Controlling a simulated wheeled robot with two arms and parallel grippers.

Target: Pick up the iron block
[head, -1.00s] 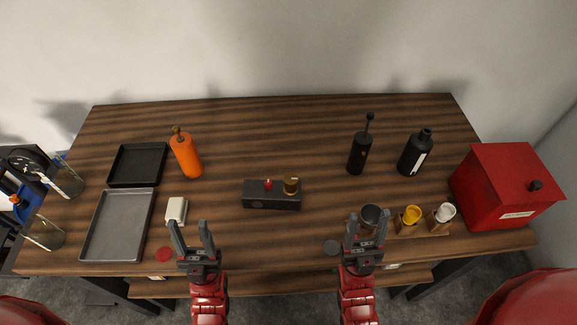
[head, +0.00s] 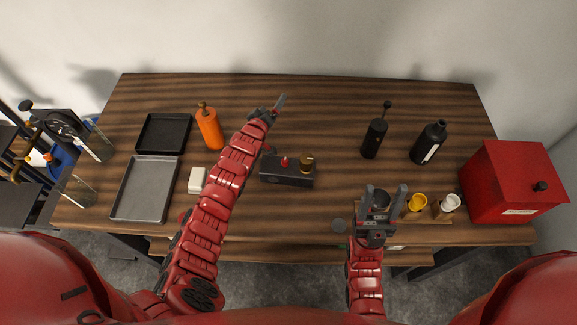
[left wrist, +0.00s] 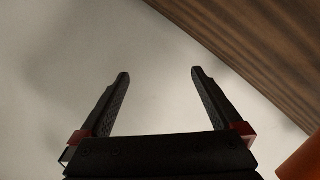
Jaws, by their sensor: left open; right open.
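I cannot tell for sure which thing is the iron block. A dark grey block (head: 288,176) with a red knob and a brass knob on top sits mid-table, and a small pale block (head: 198,179) lies right of the grey tray, partly beside my left arm. My left gripper (head: 279,103) is over the back of the table, beyond the dark block and right of the orange bottle. In the left wrist view its fingers (left wrist: 160,74) are apart with nothing between them. My right gripper (head: 386,188) is open at the front right, overlapping a dark cup (head: 379,199) in view.
A black tray (head: 165,133) and a grey tray (head: 146,188) lie at left. The orange bottle (head: 208,128), two black bottles (head: 374,138) (head: 428,145), a yellow cup (head: 416,203), a white cup (head: 450,203) and a red box (head: 512,181) stand around. The back middle is clear.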

